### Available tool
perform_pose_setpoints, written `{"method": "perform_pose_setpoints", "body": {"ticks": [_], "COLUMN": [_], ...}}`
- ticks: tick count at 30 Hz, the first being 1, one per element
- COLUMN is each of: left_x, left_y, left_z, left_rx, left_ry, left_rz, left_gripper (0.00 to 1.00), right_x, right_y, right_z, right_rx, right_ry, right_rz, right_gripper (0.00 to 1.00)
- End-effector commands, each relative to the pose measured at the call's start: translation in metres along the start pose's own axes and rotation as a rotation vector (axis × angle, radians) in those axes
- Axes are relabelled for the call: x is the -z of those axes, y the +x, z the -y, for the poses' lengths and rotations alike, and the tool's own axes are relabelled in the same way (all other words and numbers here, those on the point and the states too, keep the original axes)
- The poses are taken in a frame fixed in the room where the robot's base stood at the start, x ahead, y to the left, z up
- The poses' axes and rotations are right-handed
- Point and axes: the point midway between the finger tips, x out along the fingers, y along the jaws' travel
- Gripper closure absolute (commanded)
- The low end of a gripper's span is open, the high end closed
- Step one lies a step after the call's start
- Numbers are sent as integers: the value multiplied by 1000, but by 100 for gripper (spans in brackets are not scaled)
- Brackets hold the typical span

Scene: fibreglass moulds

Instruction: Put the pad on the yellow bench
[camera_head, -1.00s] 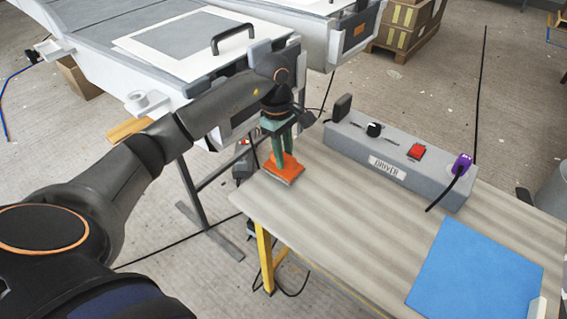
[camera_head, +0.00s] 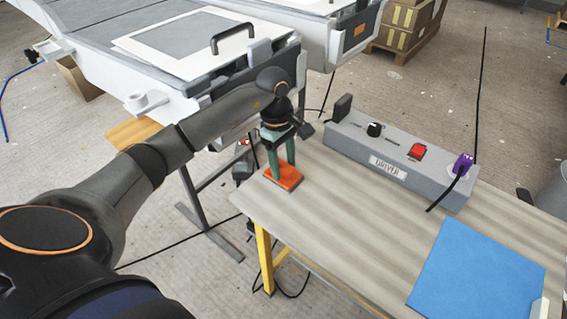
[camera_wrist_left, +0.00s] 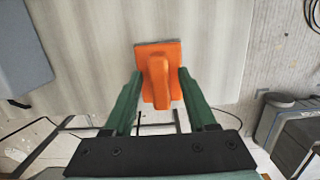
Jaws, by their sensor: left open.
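The orange pad (camera_head: 286,179) rests on the near-left corner area of the yellow bench (camera_head: 330,225), which has a striped grey-beige top and yellow legs. In the left wrist view the pad (camera_wrist_left: 160,85) shows its raised orange grip, with the bench top (camera_wrist_left: 100,50) under and beyond it. My left gripper (camera_head: 281,166) has green fingers reaching down to the pad. In the left wrist view its fingers (camera_wrist_left: 160,82) are open, one on each side of the grip, with small gaps. My right gripper is in no view.
A grey driver box (camera_head: 390,170) with a red switch and purple plug stands along the bench's far edge. A blue sheet (camera_head: 475,270) lies at the right. The middle of the bench is clear. A large mould table (camera_head: 90,50) stands behind my left arm.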

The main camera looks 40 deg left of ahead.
Motion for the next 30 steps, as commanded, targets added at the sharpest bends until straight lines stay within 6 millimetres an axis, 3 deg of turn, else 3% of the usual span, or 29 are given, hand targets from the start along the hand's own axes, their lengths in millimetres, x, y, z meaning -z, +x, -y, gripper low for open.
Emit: {"method": "perform_pose_setpoints", "body": {"ticks": [7,21,30], "left_x": [0,0,0], "left_y": [-17,-109,-123], "left_z": [-1,-1,0], "left_rx": [-4,-3,0], "left_ry": [1,-1,-1], "left_rz": [-1,-1,0], "left_gripper": [43,43,43], "right_x": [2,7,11], "right_y": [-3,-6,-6], "right_z": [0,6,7], "right_rx": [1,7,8], "right_ry": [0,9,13], "right_rz": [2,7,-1], "right_gripper": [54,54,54]}}
